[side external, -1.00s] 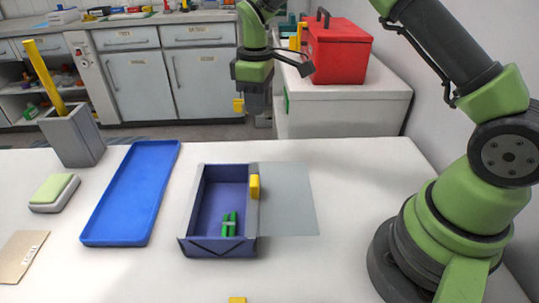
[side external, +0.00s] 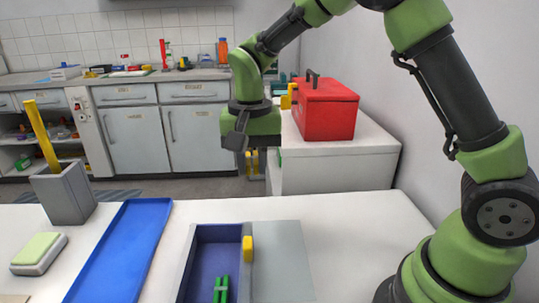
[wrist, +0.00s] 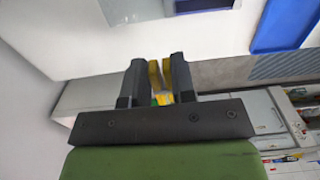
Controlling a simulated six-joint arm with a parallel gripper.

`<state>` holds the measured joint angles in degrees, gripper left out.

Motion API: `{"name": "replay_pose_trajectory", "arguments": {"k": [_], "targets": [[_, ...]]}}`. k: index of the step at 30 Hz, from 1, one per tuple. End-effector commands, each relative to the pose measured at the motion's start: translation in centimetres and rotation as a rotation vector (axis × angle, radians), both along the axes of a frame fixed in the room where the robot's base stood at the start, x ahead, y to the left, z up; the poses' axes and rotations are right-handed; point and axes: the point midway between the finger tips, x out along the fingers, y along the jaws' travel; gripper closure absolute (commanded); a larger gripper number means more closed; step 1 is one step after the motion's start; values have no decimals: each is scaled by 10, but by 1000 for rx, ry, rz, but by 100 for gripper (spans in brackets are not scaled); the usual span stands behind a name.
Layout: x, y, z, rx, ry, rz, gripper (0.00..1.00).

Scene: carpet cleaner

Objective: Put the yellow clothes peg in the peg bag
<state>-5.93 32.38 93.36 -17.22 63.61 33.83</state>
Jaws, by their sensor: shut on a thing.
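My gripper (wrist: 158,82) is shut on the yellow clothes peg (wrist: 156,76), whose two yellow prongs show between the fingers in the wrist view. In the side view my gripper (side external: 250,150) hangs high, beyond the table's far edge and left of the red box. The peg bag (side external: 187,268) is the open dark blue container at the table's front middle, cut off by the frame's lower edge. Green pegs (side external: 221,288) lie inside it. A yellow piece (side external: 247,250) sits on its right rim, beside a grey flat sheet (side external: 284,262). My gripper is well apart from the bag.
A blue tray (side external: 122,250) lies left of the bag. A grey holder (side external: 66,195) with a yellow stick and a sponge-like block (side external: 38,252) stand further left. The red box (side external: 326,108) rests on a white cabinet close to my gripper. The table's right side is clear.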

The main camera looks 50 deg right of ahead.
Motion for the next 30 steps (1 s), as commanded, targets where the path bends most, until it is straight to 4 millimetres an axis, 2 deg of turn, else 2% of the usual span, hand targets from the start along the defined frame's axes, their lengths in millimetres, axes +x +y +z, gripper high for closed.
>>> {"name": "replay_pose_trajectory", "arguments": {"k": [12, 18, 24, 30], "targets": [[28, 49, -39, -2, 2, -916, 98], [35, 70, -56, -3, 1, -1306, 98], [39, 82, -66, -3, 0, -1538, 98], [39, 85, -69, -2, 0, -1605, 98]]}}
